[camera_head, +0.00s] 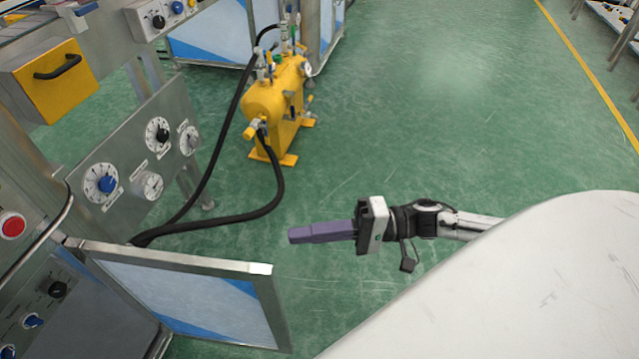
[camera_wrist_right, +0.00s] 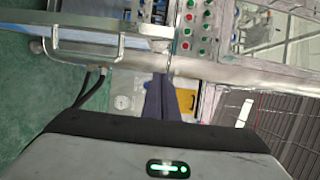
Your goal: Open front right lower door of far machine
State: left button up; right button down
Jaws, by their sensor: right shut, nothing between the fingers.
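A framed lower door (camera_head: 275,315) with a clear pane and blue-and-white sheet stands swung outward from the machine (camera_head: 150,110) on the left in the head view. Its free upper corner points toward my right gripper (camera_head: 295,236). My right gripper has purple fingers, pressed together and empty, pointing left. It is right of and above the door's corner in the picture, with a gap of floor between them. The fingers (camera_wrist_right: 158,82) also show in the right wrist view, in front of a metal frame. My left gripper is not in view.
A yellow tank (camera_head: 275,100) with black hoses (camera_head: 225,215) stands on the green floor behind the door. The machine has a panel of dials (camera_head: 105,183) and a yellow box with a black handle (camera_head: 55,80). Floor right of the tank is clear.

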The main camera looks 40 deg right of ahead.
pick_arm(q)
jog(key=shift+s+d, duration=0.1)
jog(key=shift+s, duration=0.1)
pick_arm(e)
jog(key=a, duration=0.7)
jog(key=shift+s, duration=0.3)
